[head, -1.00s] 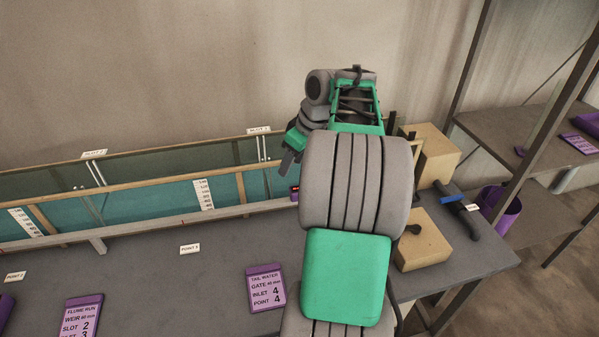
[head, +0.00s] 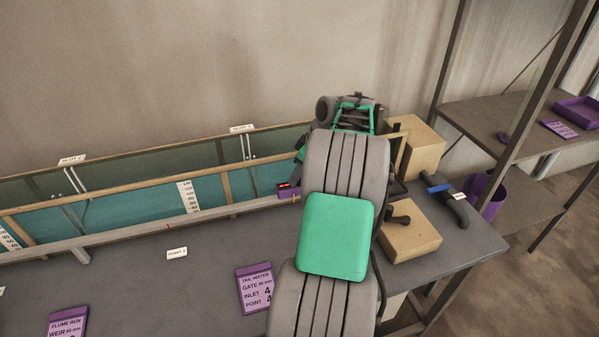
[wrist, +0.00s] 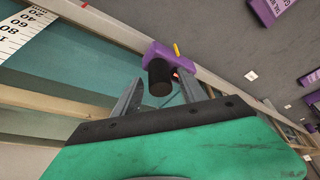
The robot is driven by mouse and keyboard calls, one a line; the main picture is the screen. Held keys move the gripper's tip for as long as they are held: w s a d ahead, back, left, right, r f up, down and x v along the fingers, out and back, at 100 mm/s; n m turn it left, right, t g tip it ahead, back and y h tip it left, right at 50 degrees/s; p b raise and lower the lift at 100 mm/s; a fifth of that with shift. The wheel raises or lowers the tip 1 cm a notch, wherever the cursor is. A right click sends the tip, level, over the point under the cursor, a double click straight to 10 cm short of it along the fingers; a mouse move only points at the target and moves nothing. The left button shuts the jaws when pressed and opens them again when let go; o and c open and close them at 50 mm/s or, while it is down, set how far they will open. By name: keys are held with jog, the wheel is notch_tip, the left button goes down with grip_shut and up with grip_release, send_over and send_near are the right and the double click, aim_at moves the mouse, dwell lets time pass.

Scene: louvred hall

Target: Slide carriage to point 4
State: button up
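The carriage is a small purple block (head: 287,192) with a red display, on the front rail of the glass flume (head: 120,210). In the wrist view the purple carriage (wrist: 182,58) carries a black round knob (wrist: 160,77) and a yellow pointer. My gripper (wrist: 158,90) is open, with its two grey fingers apart and the knob between or just beyond their tips; I cannot tell whether they touch it. In the head view my arm hides the fingers. A small white point label (head: 177,254) lies on the bench left of the carriage.
A purple tail water card (head: 255,288) reads point 4. Another purple card (head: 67,323) lies further left. Wooden boxes (head: 410,240) and a blue-black handle (head: 446,200) stand right of my arm. A shelf rack (head: 500,125) is at the right.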

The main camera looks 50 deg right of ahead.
grip_shut()
dwell(0.3)
dwell(0.9)
